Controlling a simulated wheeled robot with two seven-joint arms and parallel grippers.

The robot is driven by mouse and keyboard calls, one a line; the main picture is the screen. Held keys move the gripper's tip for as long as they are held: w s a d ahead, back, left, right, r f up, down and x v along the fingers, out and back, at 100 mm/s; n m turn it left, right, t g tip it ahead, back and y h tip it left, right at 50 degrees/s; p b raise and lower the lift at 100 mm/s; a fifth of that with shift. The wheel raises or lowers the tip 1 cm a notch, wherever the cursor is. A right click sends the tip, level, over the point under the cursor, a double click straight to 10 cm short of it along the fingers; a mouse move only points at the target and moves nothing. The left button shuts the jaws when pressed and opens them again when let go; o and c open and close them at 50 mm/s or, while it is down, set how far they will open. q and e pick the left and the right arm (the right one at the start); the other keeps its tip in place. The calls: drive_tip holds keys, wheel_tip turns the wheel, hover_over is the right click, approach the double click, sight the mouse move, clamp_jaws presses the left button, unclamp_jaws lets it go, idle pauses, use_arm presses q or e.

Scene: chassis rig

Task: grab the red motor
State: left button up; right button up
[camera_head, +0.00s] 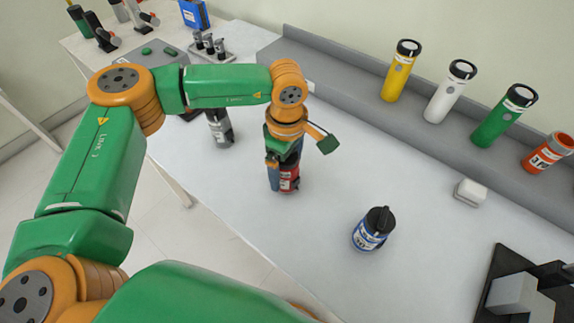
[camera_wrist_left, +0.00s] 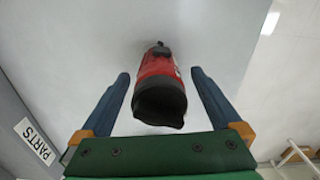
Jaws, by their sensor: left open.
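The red motor (camera_head: 289,180) stands on the white table, partly hidden behind my left gripper (camera_head: 281,172) in the head view. In the left wrist view the red motor (camera_wrist_left: 158,85) has a red body and a black end, and it lies between the two blue fingers of my left gripper (camera_wrist_left: 160,90). The fingers are open, one on each side of the motor, with visible gaps. My right gripper is not in view.
A blue-labelled motor (camera_head: 373,230) stands to the right and a grey one (camera_head: 219,128) to the left. Yellow (camera_head: 400,72), white (camera_head: 450,92), green (camera_head: 503,116) and orange (camera_head: 547,153) cylinders stand on the grey back ledge. A small white box (camera_head: 470,192) sits near the ledge.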

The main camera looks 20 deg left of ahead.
use_arm(q)
drive_tip(key=shift+f, duration=0.95)
clamp_jaws()
